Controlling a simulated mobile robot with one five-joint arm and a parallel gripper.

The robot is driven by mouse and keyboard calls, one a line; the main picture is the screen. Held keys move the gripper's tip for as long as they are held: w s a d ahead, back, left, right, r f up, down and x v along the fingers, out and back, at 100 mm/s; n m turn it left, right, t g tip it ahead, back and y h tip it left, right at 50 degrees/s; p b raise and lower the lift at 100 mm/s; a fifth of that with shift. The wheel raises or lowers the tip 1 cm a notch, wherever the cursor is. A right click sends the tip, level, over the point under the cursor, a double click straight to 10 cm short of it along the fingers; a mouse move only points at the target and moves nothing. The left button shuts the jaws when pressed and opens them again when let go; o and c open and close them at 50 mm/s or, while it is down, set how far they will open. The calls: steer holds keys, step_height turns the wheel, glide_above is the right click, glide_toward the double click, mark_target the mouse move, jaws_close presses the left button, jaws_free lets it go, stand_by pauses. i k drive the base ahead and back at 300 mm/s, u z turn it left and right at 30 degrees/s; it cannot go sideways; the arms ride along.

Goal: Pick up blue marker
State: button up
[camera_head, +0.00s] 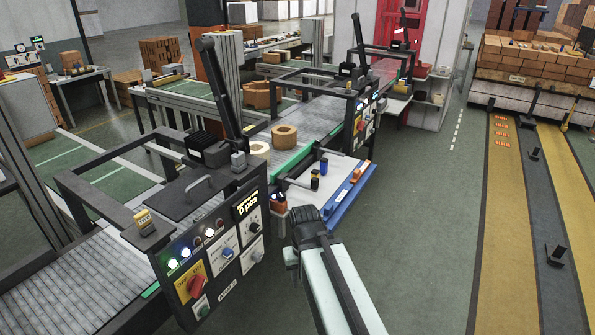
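A small upright blue object (324,166), which looks like the blue marker, stands on a white work surface (338,172) beside the conveyor, right of the picture's centre. It is too small to see its details. A dark object with a yellow band (315,178) stands just in front of it, to its left. My gripper (308,216) is at the end of my white arm, by the near edge of the surface, apart from the blue object. The gripper is seen from behind, and its fingertips cannot be made out.
The surface has a blue front edge (345,197) with small orange items on it. A control panel (213,250) and black conveyor frame stand left of my arm. An octagonal tan piece (284,136) lies on the conveyor.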

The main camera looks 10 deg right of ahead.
mark_target(325, 162)
steer(key=u, duration=3.4)
steer(key=k, duration=2.55)
steer(key=z, duration=1.85)
steer(key=i, duration=1)
steer(key=z, duration=0.05)
